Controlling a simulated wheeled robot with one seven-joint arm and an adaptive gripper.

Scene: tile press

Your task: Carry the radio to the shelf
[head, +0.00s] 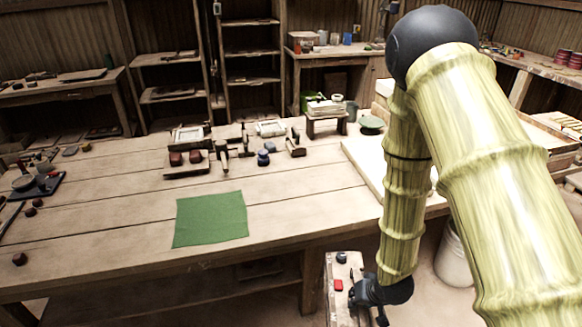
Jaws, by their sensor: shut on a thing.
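My gripper (367,297) is dark and sits low at the bottom, right of centre, beside a small wooden bench (345,270). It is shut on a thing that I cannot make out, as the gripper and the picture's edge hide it. I cannot pick out the radio for certain anywhere. A small red object (338,284) and a small dark object (341,257) lie on the bench, left of my gripper. Open wooden shelves stand against the back wall, one at the left (165,58) and one in the middle (250,52); I cannot tell which is the task's shelf.
A large worktable (120,235) fills the left and middle, with a green cloth (210,219) and several small tools and blocks towards its back. A pale bucket (453,257) stands on the floor at the right, partly behind my arm. The table's front left is mostly clear.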

